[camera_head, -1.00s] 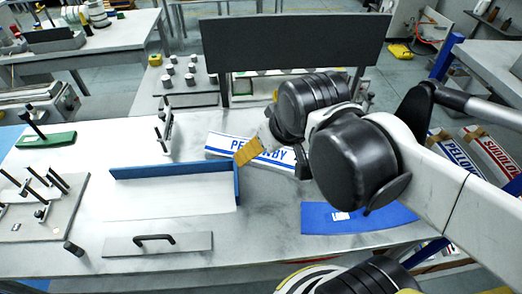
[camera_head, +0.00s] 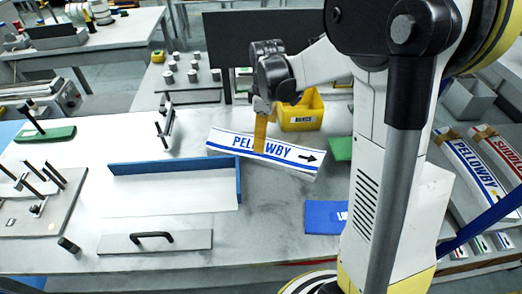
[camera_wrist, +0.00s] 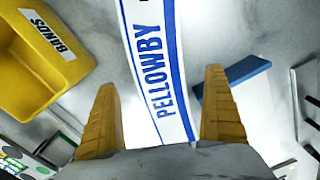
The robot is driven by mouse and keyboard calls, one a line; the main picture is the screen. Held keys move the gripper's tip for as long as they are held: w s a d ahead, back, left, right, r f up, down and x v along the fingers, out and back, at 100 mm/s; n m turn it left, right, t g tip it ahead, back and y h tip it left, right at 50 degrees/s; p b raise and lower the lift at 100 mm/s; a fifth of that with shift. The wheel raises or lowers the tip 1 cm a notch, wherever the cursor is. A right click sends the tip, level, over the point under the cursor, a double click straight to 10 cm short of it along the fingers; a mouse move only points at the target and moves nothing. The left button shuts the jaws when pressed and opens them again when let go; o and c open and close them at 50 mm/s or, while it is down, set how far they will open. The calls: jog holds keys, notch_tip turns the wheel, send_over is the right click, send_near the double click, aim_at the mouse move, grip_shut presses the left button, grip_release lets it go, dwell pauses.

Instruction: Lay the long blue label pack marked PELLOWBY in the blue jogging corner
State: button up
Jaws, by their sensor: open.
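The long PELLOWBY label pack (camera_head: 225,143), white with blue stripes and lettering, lies aslant on the bench behind the blue jogging corner. In the wrist view the pack (camera_wrist: 160,60) runs between the two spread yellow fingers. My gripper (camera_head: 260,145) points down at the middle of the pack, open; it also shows in the wrist view (camera_wrist: 160,85). I cannot tell whether the fingers touch the pack. The jogging corner (camera_head: 175,167) has a long back fence and a short right fence around an empty pale surface. Part of its blue fence (camera_wrist: 235,75) shows in the wrist view.
A yellow BANDS bin (camera_head: 300,115) stands just behind the pack's right end. A flat plate with a black handle (camera_head: 155,242) lies in front of the corner. A blue mat (camera_head: 322,217) lies to the right. Upright clamps (camera_head: 165,125) stand behind the corner.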

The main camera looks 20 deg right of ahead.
jog(key=f+b, duration=0.1)
jog(key=f, duration=0.1)
jog(key=f+b, duration=0.1)
jog(key=f, duration=0.2)
jog(key=f+b, duration=0.1)
jog(key=f, duration=0.2)
jog(key=shift+w+a, duration=0.1)
jog(key=shift+w, duration=0.3)
jog(key=c, duration=1.3)
